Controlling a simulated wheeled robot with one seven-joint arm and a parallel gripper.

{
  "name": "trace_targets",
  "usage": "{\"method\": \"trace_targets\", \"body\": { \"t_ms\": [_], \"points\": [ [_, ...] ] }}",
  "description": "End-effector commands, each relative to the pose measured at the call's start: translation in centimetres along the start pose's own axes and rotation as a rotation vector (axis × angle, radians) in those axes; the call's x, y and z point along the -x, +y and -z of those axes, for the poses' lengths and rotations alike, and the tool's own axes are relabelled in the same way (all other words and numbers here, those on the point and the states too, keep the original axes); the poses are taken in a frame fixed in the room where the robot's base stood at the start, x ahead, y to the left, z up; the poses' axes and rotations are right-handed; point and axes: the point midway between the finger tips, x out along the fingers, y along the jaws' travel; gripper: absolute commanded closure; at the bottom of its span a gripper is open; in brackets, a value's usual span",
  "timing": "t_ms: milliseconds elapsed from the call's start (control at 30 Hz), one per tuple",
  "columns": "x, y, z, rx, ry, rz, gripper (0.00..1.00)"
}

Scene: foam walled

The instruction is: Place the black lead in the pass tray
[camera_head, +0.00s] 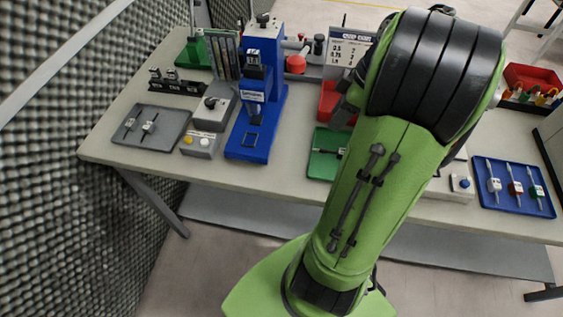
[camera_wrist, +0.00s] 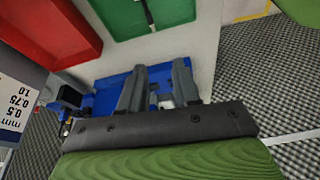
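The green tray (camera_head: 320,164) lies at the table's front middle, partly hidden by my arm; no pass label is readable. A thin dark piece, perhaps a lead, lies in it; it also shows in the wrist view (camera_wrist: 148,13) in the green tray (camera_wrist: 118,20). Two leads (camera_head: 149,124) lie in the grey tray (camera_head: 167,141) at the left. I cannot tell for sure which lead is the black one. My gripper (camera_wrist: 160,66) shows in the wrist view with its two grey fingers apart, over a blue fixture.
A blue press (camera_head: 245,147) stands left of the green tray, with a button box (camera_head: 199,145) beside it. A red bin (camera_head: 329,97) is behind the green tray. A blue tray (camera_head: 512,203) with several leads lies at the right. Grey foam wall (camera_head: 75,200) borders the left.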

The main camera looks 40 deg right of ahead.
Motion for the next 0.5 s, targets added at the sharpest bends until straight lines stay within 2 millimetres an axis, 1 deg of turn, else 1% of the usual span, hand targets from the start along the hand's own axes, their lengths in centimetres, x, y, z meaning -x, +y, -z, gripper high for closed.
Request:
{"method": "trace_targets", "body": {
  "t_ms": [33, 67, 100, 167, 233, 267, 300, 367, 400, 500],
  "points": [
    [0.3, -1.9, 3.4, -0.016, -0.021, -0.021, 0.69],
    [0.4, -3.2, 5.0, -0.047, -0.032, -0.036, 0.69],
    [0.5, -4.8, 6.8, -0.087, -0.043, -0.057, 0.69],
    [0.7, -7.4, 8.8, -0.146, -0.050, -0.089, 0.69],
    [0.9, -11.1, 10.8, -0.217, -0.044, -0.135, 0.69],
    [0.9, -13.0, 11.4, -0.251, -0.034, -0.157, 0.69],
    [1.1, -15.4, 11.8, -0.302, -0.013, -0.187, 0.69],
    [1.1, -18.4, 11.7, -0.378, 0.029, -0.223, 0.69],
    [1.1, -19.9, 11.4, -0.425, 0.058, -0.238, 0.69],
    [1.1, -22.1, 10.3, -0.515, 0.122, -0.259, 0.69]
  ]
}}
